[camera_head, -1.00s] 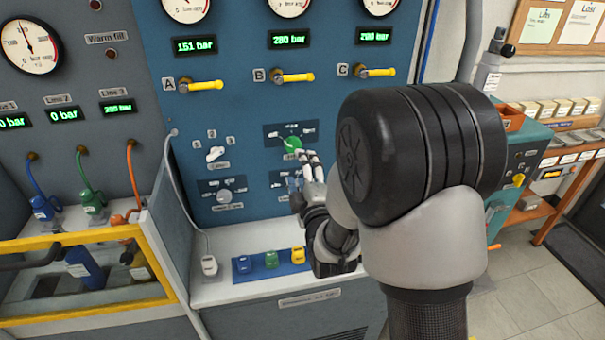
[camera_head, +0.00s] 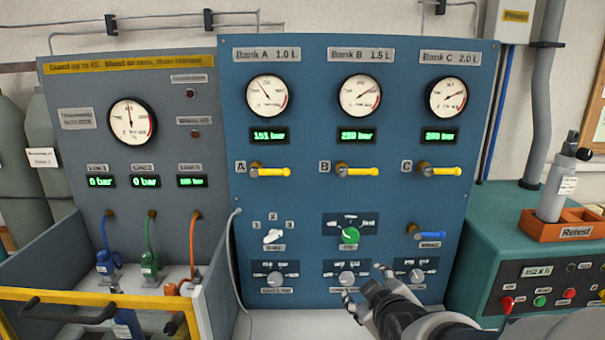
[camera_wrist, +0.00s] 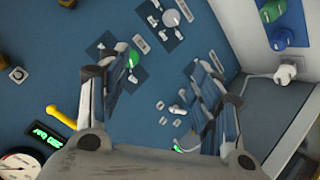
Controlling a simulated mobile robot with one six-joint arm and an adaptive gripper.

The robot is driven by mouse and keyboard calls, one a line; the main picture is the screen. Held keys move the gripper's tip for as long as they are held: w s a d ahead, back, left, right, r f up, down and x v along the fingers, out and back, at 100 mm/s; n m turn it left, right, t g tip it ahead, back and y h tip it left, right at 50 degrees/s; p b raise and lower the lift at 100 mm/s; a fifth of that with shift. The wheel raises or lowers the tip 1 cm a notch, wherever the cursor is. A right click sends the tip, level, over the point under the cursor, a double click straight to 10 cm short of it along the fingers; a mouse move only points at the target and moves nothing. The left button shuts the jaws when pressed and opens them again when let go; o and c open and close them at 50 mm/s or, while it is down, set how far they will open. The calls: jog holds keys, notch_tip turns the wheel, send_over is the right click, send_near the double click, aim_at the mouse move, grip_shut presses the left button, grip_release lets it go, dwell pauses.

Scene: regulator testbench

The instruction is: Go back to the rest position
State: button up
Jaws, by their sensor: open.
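My gripper (camera_head: 362,283) is at the lower right of the blue panel (camera_head: 300,205) in the head view, pointing up and left. Its two fingers are apart and nothing shows between them. It overlaps the area of the lower grey knobs; whether it touches the panel I cannot tell. In the wrist view both fingers of my gripper (camera_wrist: 160,85) are spread, with blue panel face showing between them. The green knob (camera_head: 349,235) is above the gripper and also shows in the wrist view (camera_wrist: 133,60).
Yellow levers (camera_head: 270,172) stick out under the gauges, and a blue lever (camera_head: 428,235) is at right. A yellow-framed guard (camera_head: 150,299) stands lower left. A green bench (camera_head: 520,255) with a Retest tray (camera_head: 573,226) stands right. The wrist view shows a white plug (camera_wrist: 288,73).

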jog(key=s+m+g, duration=0.7)
jog(key=s, duration=1.9)
jog(key=shift+d+f+m, duration=0.15)
jog(key=shift+f+m, duration=0.05)
jog(key=shift+m, duration=0.2)
